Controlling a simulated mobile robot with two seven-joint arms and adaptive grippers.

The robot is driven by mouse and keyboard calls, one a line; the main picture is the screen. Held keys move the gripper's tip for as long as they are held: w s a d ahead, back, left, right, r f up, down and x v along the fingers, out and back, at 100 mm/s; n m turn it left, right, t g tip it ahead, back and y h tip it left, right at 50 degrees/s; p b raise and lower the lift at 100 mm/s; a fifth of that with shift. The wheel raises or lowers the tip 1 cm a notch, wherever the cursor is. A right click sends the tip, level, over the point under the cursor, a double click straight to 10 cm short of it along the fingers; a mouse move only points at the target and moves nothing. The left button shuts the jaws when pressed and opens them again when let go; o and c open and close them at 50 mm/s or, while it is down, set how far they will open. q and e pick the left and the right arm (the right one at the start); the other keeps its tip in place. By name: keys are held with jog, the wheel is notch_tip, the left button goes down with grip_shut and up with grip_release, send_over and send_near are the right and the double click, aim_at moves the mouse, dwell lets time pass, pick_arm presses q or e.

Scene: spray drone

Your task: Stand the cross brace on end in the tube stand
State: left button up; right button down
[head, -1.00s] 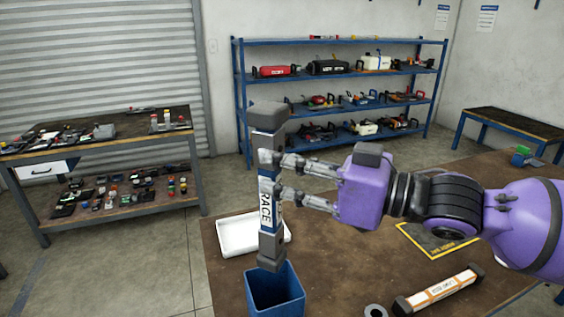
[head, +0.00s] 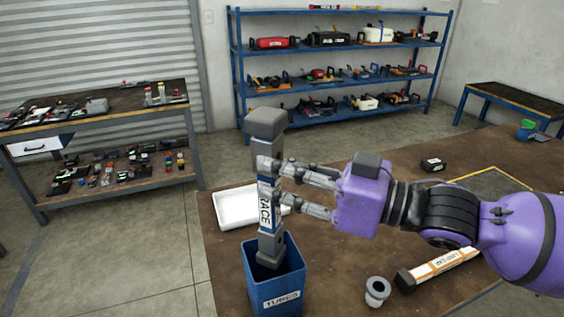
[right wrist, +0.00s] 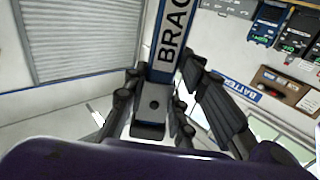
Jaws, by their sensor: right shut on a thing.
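In the right wrist view the brace (right wrist: 170,50) rises between the fingers (right wrist: 150,115), with "BRAC" readable. My left gripper is not in view.
A white tray (head: 232,222) lies just behind the stand. A grey ring-like part (head: 376,290) and an orange-and-white bar (head: 440,267) lie to the right. A small black box (head: 433,165) and a yellow-edged mat (head: 490,183) are farther back on the table (head: 335,270).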

jog(key=shift+f+b, duration=1.1)
jog(key=shift+f, duration=3.25)
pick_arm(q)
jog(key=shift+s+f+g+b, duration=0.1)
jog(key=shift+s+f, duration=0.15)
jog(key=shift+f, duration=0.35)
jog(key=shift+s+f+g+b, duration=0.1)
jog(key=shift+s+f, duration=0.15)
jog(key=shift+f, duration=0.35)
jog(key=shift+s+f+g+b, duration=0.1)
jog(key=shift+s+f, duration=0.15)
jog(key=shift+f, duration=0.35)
pick_arm(e)
jog(key=shift+f, duration=0.4)
jog(key=c, duration=1.4)
grip_release()
send_near(278, 217)
jog(key=shift+v, duration=1.4)
